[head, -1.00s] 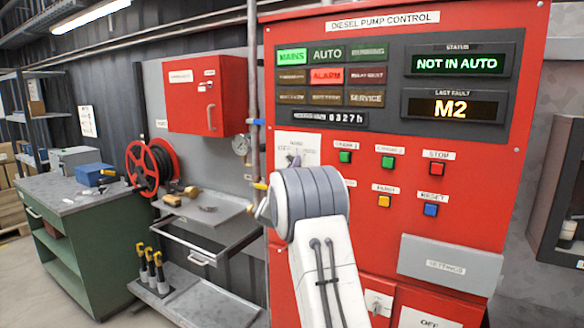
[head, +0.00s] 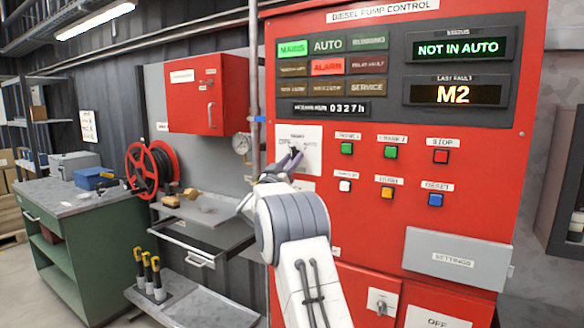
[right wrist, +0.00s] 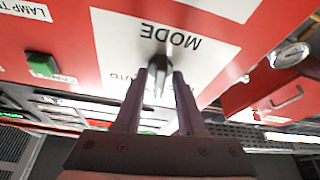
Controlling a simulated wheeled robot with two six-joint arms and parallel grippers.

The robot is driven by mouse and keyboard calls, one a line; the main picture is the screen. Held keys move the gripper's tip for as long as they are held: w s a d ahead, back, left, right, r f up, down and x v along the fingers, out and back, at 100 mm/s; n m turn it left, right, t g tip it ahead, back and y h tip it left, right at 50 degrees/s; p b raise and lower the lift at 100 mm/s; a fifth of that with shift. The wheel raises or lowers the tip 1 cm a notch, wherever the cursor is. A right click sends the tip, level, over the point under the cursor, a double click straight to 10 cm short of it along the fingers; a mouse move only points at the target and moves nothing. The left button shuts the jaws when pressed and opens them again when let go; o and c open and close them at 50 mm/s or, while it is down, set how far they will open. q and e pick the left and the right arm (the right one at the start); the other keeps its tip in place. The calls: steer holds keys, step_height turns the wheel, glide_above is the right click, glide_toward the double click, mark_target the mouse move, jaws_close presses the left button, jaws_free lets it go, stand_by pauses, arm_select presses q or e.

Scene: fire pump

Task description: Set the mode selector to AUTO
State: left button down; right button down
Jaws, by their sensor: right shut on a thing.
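The mode selector is a dark knob (right wrist: 160,64) on a white plate (head: 312,136) at the left of the red pump panel. The plate reads MODE upside down in the right wrist view (right wrist: 120,45). In the head view, OFF shows left of the knob and an unclear label right of it. My right gripper (head: 290,158) is at the plate, its fingers on both sides of the knob and shut on it, as the right wrist view (right wrist: 159,80) shows. The fingers partly hide the knob, so its exact pointing is unclear. The status display (head: 459,48) reads NOT IN AUTO. My left gripper is not in view.
Green buttons (head: 347,148), a red stop button (head: 441,156) and other coloured buttons sit right of the selector. A vertical pipe (head: 255,80) with a gauge (head: 241,144) runs along the panel's left edge.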

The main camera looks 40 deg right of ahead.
steer(key=shift+w+a+r+m+g+h+p, duration=0.15)
steer(key=shift+m+g+p, duration=0.5)
steer(key=shift+m+g, duration=1.45)
steer(key=shift+w+d+m+g+h+p, duration=0.15)
steer(key=shift+m+g+p, duration=0.55)
steer(key=shift+m, duration=2.75)
steer(key=shift+a+r+m+g+h+p, duration=0.15)
steer(key=shift+m+g+p, duration=0.45)
steer(key=shift+m+g, duration=1.5)
steer(key=shift+f+m+t, duration=0.15)
steer(key=shift+m+t, duration=0.55)
steer(key=shift+m, duration=0.15)
steer(key=c, duration=0.9)
jaws_free()
steer(key=shift+o, duration=0.2)
